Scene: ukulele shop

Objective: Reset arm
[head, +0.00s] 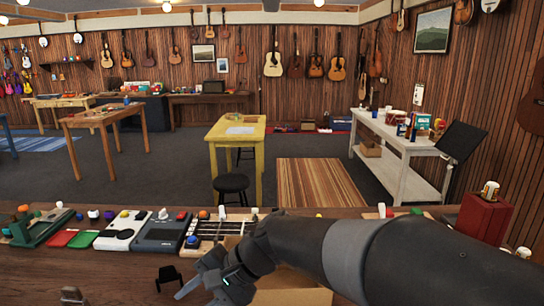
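My arm reaches in from the lower right, low over the wooden counter (110,262). My gripper (190,288) is at its left end, near the bottom edge of the head view. A cardboard-coloured box (290,292) is partly hidden behind and below my arm.
Along the counter's far edge stand a green device (45,225), a white device (125,230), a grey device (163,232) and a fretted board (215,228). A red box (483,217) stands right. Beyond are a yellow table (237,134) and a black stool (231,184).

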